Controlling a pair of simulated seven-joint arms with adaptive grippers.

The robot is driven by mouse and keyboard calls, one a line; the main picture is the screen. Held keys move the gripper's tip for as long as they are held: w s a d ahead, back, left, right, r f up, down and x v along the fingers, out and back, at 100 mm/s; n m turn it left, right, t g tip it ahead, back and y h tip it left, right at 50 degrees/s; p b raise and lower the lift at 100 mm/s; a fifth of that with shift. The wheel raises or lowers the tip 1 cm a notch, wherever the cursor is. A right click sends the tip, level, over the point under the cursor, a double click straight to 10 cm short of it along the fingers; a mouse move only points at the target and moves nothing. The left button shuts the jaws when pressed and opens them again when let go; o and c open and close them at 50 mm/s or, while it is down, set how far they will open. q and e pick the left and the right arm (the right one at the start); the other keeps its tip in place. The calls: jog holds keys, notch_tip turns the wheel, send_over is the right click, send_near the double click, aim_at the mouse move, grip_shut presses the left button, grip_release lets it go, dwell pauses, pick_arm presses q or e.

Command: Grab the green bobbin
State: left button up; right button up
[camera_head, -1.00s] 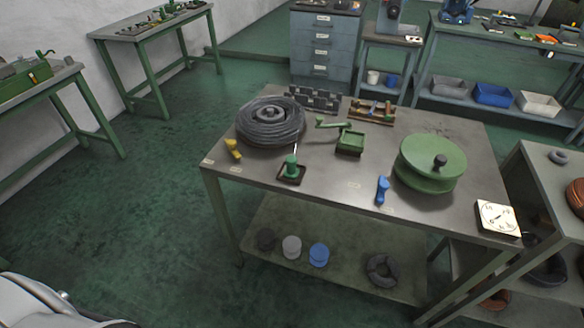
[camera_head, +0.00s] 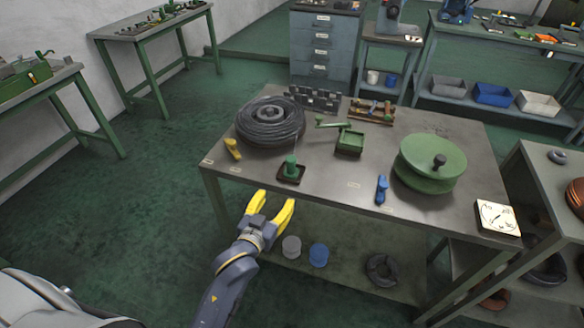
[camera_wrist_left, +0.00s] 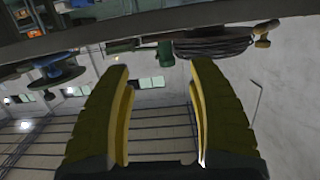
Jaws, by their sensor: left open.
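A small green bobbin (camera_head: 291,164) stands upright on a dark square base (camera_head: 290,175) near the front edge of the grey table. It also appears as a green cylinder in the left wrist view (camera_wrist_left: 166,54), which looks upside down. My left gripper (camera_head: 276,201) has yellow fingers, spread apart and empty. It is in front of the table edge, just short of the bobbin and apart from it. In the left wrist view the bobbin lies beyond and between the open fingertips (camera_wrist_left: 160,68). My right gripper is not in view.
A coil of dark cable (camera_head: 270,122) and a yellow tool (camera_head: 232,148) are left of the bobbin. A green box with a crank (camera_head: 349,142), a blue tool (camera_head: 382,189) and a large green reel (camera_head: 430,163) are to the right. The lower shelf (camera_head: 335,265) holds pots.

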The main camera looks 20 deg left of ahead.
aim_at(289, 164)
pick_arm(q)
notch_tip(289, 164, up, 5)
jog(key=s, duration=0.1)
jog(key=shift+n+y, duration=0.3)
jog(key=shift+n, duration=0.1)
jog(key=w+f, duration=0.1)
jog(key=w, duration=0.4)
jog(key=w+f, duration=0.1)
jog(key=w, duration=1.1)
jog(key=shift+f, duration=0.4)
grip_shut()
